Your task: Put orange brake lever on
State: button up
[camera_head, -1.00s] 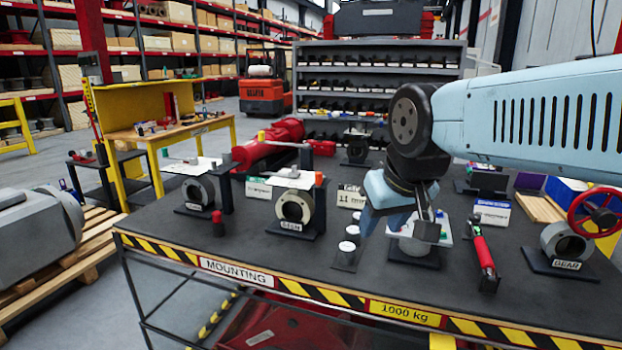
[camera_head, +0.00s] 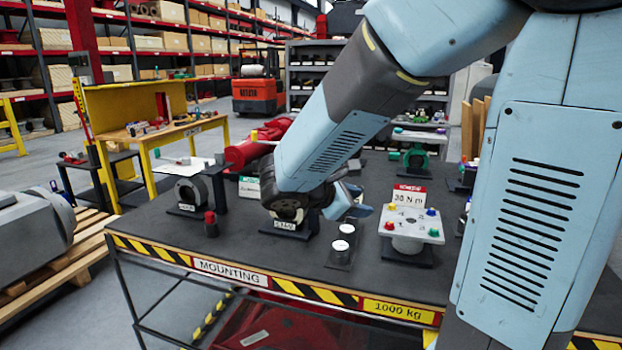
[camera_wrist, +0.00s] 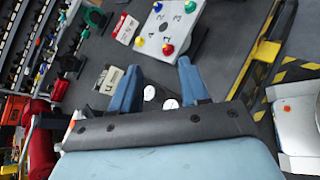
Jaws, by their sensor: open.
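I cannot make out the orange brake lever for certain in either view. My gripper (camera_wrist: 158,85) is open and empty in the wrist view, its two blue fingers apart above the dark tabletop. In the head view it is low over the middle of the table, partly hidden by my arm. A dark-based flanged fitting (camera_head: 290,226) shows under my wrist, mostly covered. Another flanged valve (camera_head: 188,194) stands to its left. A post with a red cap (camera_head: 210,222) stands between them near the front.
Two white-topped discs (camera_head: 341,246) stand near my gripper; they also show between the fingers in the wrist view (camera_wrist: 149,93). To the right are a plate with coloured knobs (camera_head: 412,229) and a torque sign (camera_head: 410,196). Striped edging (camera_head: 291,287) marks the front.

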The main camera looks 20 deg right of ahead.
jog(key=w+a+f+n+t, duration=0.2)
jog(key=w+a+n+t, duration=0.7)
jog(key=w+a+n, duration=0.3)
jog(key=shift+m, duration=0.3)
jog(key=x, duration=1.2)
jog(key=shift+w+f, duration=0.1)
jog(key=shift+w, duration=0.3)
grip_shut()
